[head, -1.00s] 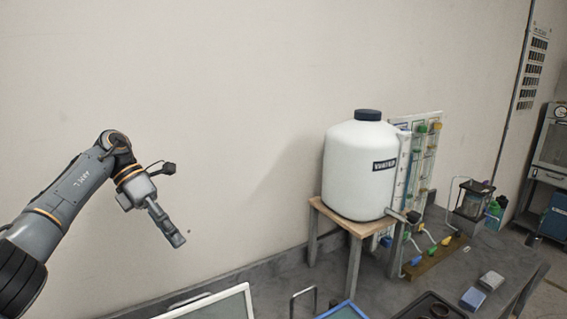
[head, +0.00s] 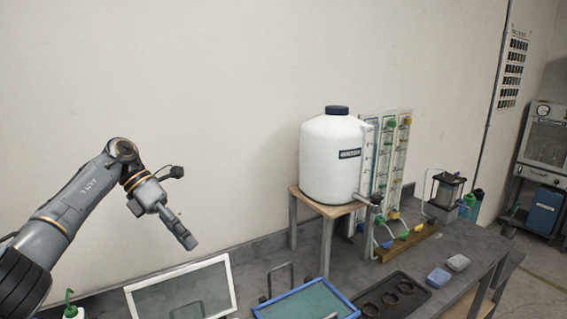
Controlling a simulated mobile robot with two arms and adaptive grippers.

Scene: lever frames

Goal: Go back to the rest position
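My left gripper (head: 187,239) is in the head view at the left, raised in front of the wall and pointing down to the right. Its fingers look close together, but they are seen edge-on and I cannot tell whether they are open or shut. Nothing shows hanging from it. It is apart from the things on the bench. My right gripper is not in view.
A white tank (head: 335,160) stands on a wooden stand (head: 322,206) beside panels with coloured valves (head: 387,165). A white-framed screen (head: 222,268), a blue-framed screen (head: 345,300) and a dark tray (head: 418,291) with rings lie in front. Bare bench (head: 400,262) shows between.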

